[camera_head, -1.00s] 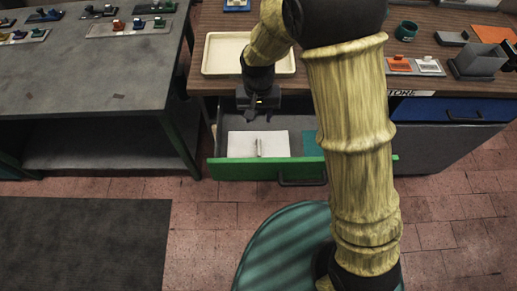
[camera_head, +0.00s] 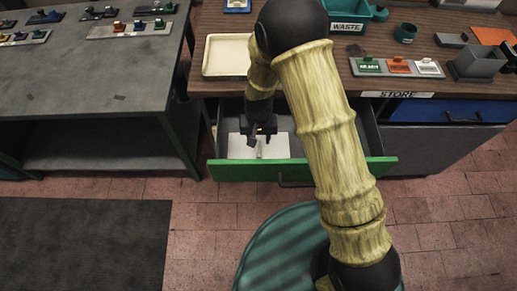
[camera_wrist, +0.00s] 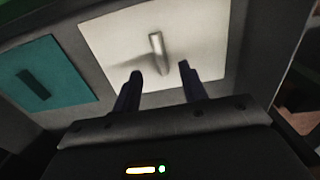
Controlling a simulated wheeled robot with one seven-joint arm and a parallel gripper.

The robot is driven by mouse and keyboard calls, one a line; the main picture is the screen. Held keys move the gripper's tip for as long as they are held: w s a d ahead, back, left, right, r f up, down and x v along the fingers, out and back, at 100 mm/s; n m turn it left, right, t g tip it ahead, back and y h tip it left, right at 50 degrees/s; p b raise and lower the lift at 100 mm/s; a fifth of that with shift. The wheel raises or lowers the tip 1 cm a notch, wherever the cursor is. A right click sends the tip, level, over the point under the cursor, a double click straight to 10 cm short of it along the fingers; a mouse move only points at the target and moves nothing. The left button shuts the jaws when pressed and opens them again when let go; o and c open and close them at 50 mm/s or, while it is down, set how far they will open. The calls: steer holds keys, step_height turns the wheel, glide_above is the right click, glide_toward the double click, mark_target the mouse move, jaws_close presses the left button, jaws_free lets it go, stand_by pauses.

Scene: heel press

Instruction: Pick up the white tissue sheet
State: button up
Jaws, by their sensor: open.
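The white tissue sheet (camera_head: 243,151) lies flat in the open green-fronted drawer (camera_head: 240,172). A small upright ridge or tab stands near its middle. In the wrist view the white sheet (camera_wrist: 200,40) lies beyond my fingertips, with its pale tab (camera_wrist: 157,54) between their lines. My gripper (camera_head: 260,136) is open and empty, pointing down over the sheet. It also shows in the wrist view (camera_wrist: 160,72), with the two dark fingers apart. I cannot tell the exact height of the fingertips above the sheet.
A teal sheet with a dark tab (camera_wrist: 38,85) lies beside the white one in the drawer. The drawer walls stand close around. A cream tray (camera_head: 226,55), a teal WASTE bin (camera_head: 347,27) and a row of coloured tabs (camera_head: 398,68) are on the wooden bench above.

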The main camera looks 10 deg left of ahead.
mark_target(259, 147)
steer(key=shift+f, duration=0.3)
steer(key=shift+f+p, duration=0.4)
steer(key=shift+f, duration=2.1)
jaws_close()
